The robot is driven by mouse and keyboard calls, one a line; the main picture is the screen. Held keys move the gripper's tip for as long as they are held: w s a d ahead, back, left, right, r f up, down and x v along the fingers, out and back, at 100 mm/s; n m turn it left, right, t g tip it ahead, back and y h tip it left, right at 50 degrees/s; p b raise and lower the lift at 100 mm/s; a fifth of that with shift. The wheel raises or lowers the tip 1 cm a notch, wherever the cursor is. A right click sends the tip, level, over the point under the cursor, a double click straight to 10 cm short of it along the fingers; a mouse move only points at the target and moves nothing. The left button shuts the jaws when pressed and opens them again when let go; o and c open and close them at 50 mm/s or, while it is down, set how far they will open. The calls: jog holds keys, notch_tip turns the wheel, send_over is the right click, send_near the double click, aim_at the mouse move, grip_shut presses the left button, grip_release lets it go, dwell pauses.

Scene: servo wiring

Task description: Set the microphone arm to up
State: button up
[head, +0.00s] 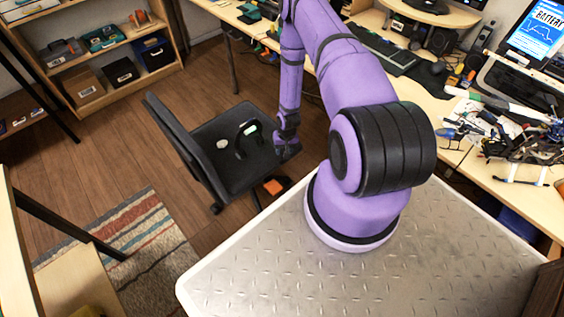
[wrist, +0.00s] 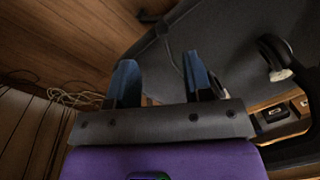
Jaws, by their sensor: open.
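A black curved item (head: 240,138) with pale pads, which looks like a headset, lies on the dark seat of the office chair. Part of a similar black curved piece with a pale pad (wrist: 275,58) shows at the right of the wrist view. I cannot make out a microphone arm or its position. My gripper (head: 288,150) hangs at the right edge of the chair seat in the head view, to the right of the headset-like item and apart from it. In the wrist view its two blue-grey fingers (wrist: 160,78) are apart, with nothing between them.
The office chair (head: 182,140) has its back to the left. An orange item (head: 274,187) lies below the seat. A cluttered desk (head: 430,95) runs along the right. A shelf with boxes (head: 100,65) stands back left; a striped rug (head: 135,250) lies on open floor.

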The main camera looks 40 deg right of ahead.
aim_at(282, 162)
jog(key=f, duration=0.9)
jog(key=shift+w+a, duration=0.25)
jog(key=shift+a, duration=0.1)
grip_shut()
